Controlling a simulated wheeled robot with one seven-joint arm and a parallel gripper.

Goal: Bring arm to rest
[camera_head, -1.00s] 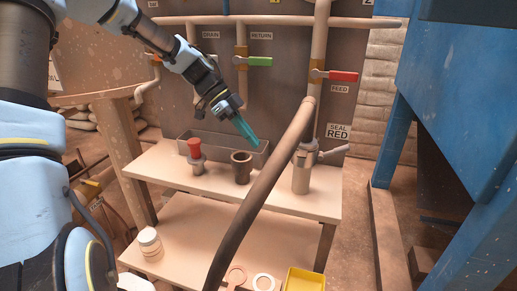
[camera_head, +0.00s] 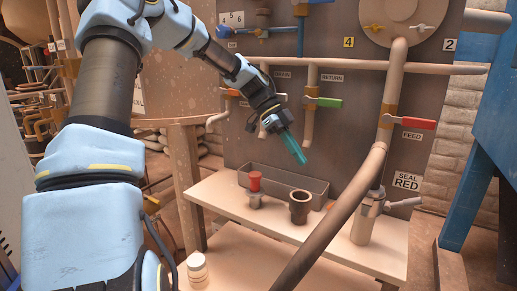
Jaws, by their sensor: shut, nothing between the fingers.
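My arm reaches in from the left in the head view, blue-grey with black joints. My gripper (camera_head: 294,149) has teal fingers that are closed together, with nothing between them. It hangs in the air in front of the grey panel (camera_head: 350,105), pointing down and to the right. It is above the long grey tray (camera_head: 310,186) on the workbench (camera_head: 225,198) and appears clear of everything.
A red-topped fitting (camera_head: 254,188) and a brown cup (camera_head: 299,207) stand on the bench. A thick brown hose (camera_head: 335,215) runs up to the feed pipe with its red handle (camera_head: 418,123). A green valve handle (camera_head: 328,102) is near my gripper. A blue frame (camera_head: 470,190) stands at right.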

